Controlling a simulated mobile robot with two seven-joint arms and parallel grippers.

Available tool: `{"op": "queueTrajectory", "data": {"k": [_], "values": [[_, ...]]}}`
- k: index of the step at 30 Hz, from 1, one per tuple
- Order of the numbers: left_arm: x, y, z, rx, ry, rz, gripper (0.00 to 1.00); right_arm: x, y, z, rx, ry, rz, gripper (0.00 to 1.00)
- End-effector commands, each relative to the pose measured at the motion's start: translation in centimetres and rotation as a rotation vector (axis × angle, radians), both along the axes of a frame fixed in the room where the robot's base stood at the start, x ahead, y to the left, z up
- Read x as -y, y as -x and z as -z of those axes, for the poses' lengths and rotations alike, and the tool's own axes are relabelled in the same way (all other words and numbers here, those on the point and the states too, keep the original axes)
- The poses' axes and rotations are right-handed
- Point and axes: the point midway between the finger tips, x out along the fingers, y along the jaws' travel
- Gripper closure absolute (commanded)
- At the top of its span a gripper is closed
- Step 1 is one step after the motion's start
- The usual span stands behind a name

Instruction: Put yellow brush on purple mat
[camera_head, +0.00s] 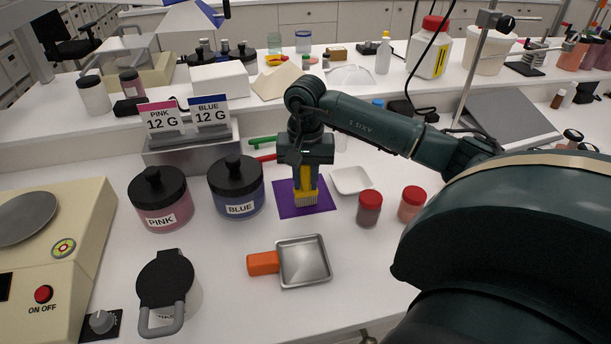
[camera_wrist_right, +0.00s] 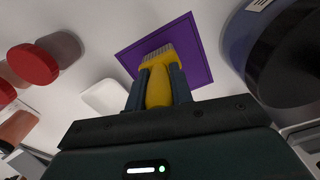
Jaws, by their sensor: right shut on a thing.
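The yellow brush (camera_head: 306,198) has a yellow handle and pale bristles that point down. My right gripper (camera_head: 305,172) is shut on its handle and holds it upright over the purple mat (camera_head: 284,209). In the right wrist view the brush (camera_wrist_right: 158,88) sits between the two fingers of the gripper (camera_wrist_right: 159,92), with its bristles against the mat's (camera_wrist_right: 200,62) area. I cannot tell whether the bristles touch the mat. My left gripper does not show.
A blue jar (camera_head: 236,190) stands just left of the mat, with a pink jar (camera_head: 159,200) beyond it. A white dish (camera_head: 351,180) and red-capped jars (camera_head: 369,209) stand to the right. A metal pan (camera_head: 304,262) with an orange handle lies in front.

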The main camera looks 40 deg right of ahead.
Motion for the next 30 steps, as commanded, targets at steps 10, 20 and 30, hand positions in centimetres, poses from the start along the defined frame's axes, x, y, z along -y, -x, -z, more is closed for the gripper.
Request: {"op": "queueTrajectory", "data": {"k": [10, 20, 30], "values": [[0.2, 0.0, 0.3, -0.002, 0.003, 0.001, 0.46, 0.0, 0.0, 0.2, 0.0, 0.0, 0.0, 0.67], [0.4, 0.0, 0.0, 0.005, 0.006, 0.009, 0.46, 0.0, 0.0, 0.2, -0.001, 0.001, 0.0, 0.56], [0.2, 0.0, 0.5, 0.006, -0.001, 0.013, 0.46, 0.0, -0.1, -3.7, 0.007, 0.001, 0.0, 0.56]]}}
